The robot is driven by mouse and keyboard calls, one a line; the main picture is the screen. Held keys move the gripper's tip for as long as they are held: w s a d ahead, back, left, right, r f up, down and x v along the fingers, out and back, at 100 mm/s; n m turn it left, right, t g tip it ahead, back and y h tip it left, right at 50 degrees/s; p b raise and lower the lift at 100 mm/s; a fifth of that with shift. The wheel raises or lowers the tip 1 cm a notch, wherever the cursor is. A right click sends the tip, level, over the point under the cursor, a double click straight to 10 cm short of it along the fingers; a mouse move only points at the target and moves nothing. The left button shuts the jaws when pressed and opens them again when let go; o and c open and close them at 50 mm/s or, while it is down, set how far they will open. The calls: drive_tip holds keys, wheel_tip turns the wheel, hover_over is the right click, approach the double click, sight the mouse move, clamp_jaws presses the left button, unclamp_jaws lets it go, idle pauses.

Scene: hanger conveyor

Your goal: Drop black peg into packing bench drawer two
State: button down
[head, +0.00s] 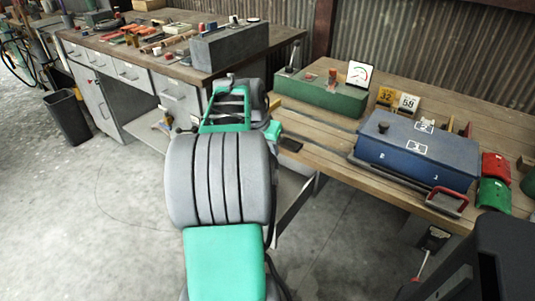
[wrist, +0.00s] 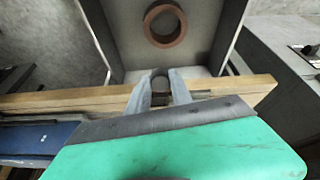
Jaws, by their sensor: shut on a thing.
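My gripper (wrist: 160,84) is in the wrist view, its two pale fingers closed on a small dark piece (wrist: 160,82), which I take to be the black peg. The fingers hide most of it. An open grey drawer (wrist: 190,55) lies just beyond the fingertips, past the wooden bench edge (wrist: 70,102). A brown ring (wrist: 164,24) lies on its floor. In the head view the open drawer (head: 290,185) juts out under the right bench, partly behind my arm. No drawer number is readable. My arm hides the gripper and the held piece there.
A blue case (head: 420,150) with a black knob stands on the right bench (head: 335,140), near a green box (head: 322,92). Red and green curved pieces (head: 495,168) lie at right. A second bench (head: 175,60) holds tools at left. Concrete floor is clear at lower left.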

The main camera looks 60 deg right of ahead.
wheel_tip(320, 180, down, 6)
drive_tip(key=b, duration=0.4)
drive_tip(key=shift+r, duration=0.2)
drive_tip(key=c, duration=1.1)
unclamp_jaws()
drive_tip(key=p+v, duration=0.1)
drive_tip(key=v, duration=0.7)
drive_tip(key=shift+f+p, duration=0.1)
drive_tip(key=shift+p, duration=0.3)
